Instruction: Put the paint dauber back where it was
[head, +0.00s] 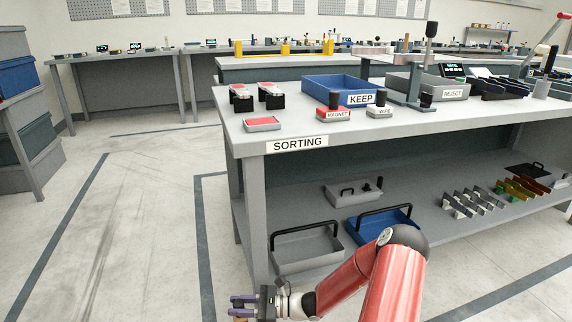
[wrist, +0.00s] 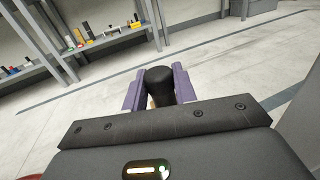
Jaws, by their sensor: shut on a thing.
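My gripper (head: 236,306) is low at the bottom of the head view, in front of and to the left of the sorting bench. In the wrist view its two purple fingers are shut on a dark, rounded object, which I take to be the paint dauber (wrist: 159,82). A small tan part shows below its black top. In the head view the held object is mostly hidden by the fingers and cut off by the picture edge. It is held clear of the bench.
The sorting bench (head: 252,144) carries a blue KEEP bin (head: 322,84), a grey REJECT bin (head: 400,82), a MAGNET block (head: 334,114), a WIPE block (head: 380,112) and a red-topped block (head: 262,124). Its lower shelf holds handled trays (head: 300,240). Open floor lies left.

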